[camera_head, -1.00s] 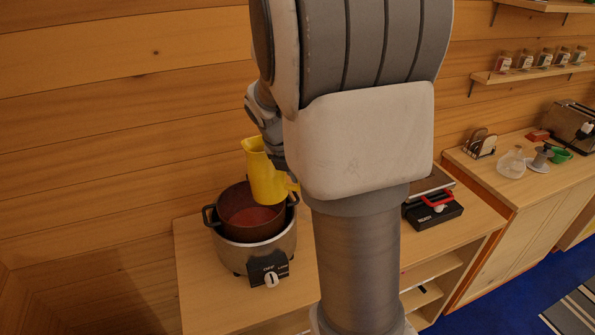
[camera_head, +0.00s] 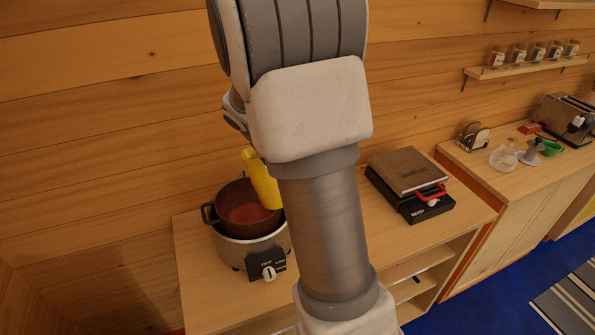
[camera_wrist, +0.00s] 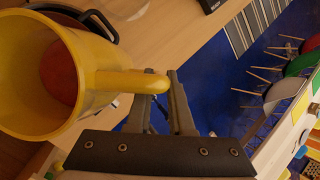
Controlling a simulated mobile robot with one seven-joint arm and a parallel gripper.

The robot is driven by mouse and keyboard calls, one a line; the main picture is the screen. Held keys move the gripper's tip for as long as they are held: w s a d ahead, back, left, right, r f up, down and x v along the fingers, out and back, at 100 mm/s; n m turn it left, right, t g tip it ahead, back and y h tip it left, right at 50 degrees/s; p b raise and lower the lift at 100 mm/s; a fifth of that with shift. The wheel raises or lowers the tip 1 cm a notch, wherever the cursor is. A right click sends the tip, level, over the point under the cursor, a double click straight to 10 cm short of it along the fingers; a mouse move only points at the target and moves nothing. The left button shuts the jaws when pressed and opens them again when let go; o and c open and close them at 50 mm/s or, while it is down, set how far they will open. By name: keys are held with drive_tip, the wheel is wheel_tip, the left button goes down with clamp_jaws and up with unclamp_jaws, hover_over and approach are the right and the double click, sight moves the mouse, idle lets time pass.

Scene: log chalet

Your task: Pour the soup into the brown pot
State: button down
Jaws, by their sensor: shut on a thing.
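The brown pot (camera_head: 228,226) stands upright on a silver cooker, with red soup (camera_head: 246,214) inside. A yellow jug (camera_head: 261,182) is held tilted at the pot's right rim, partly hidden by my arm. In the wrist view the jug (camera_wrist: 22,100) fills the left side, and its handle (camera_wrist: 130,82) reaches toward my gripper (camera_wrist: 157,90). My gripper is shut on this handle. A red-brown round area shows within the jug's mouth; I cannot tell whether it is soup in the jug or beyond it. My gripper is hidden behind my arm in the head view.
The silver cooker (camera_head: 232,253) with a dial stands at the counter's left, near the wooden wall. A black grill with a brown top (camera_head: 410,170) is to the right. Spice jars (camera_head: 519,54) sit on a wall shelf. Counter between cooker and grill is partly covered by my arm.

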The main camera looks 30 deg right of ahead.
drive_tip(key=shift+r+h, duration=0.3)
drive_tip(key=shift+r+n+g+h, duration=0.3)
drive_tip(key=shift+r+g+h, duration=0.2)
drive_tip(key=shift+g, duration=0.5)
drive_tip(key=shift+w+a+r+g+h, duration=0.1)
drive_tip(key=shift+w+r+g+h, duration=0.15)
drive_tip(key=shift+g+h, duration=0.3)
drive_tip(key=shift+w+a+r+n+g+h, duration=0.2)
drive_tip(key=shift+n+g+h, duration=0.2)
drive_tip(key=shift+g+h, duration=0.25)
drive_tip(key=shift+w+a+f+g+h, duration=0.1)
drive_tip(key=shift+w+a+g+h, duration=0.25)
drive_tip(key=shift+g+h, duration=0.3)
drive_tip(key=shift+w+a+f+n+g+h, duration=0.2)
drive_tip(key=shift+w+a+n+g+h, duration=0.1)
drive_tip(key=shift+w+n+g+h, duration=0.35)
drive_tip(key=shift+w+a+f+n+g+h, duration=0.2)
drive_tip(key=shift+w+a+n+g+h, duration=0.15)
drive_tip(key=shift+w+a+g+h, duration=0.5)
drive_tip(key=shift+w+a+f+n+g+h, duration=0.15)
drive_tip(key=shift+w+a+n+g+h, duration=0.15)
drive_tip(key=shift+w+a+g+h, duration=0.5)
drive_tip(key=shift+w+d+t, duration=0.25)
drive_tip(key=shift+w, duration=0.05)
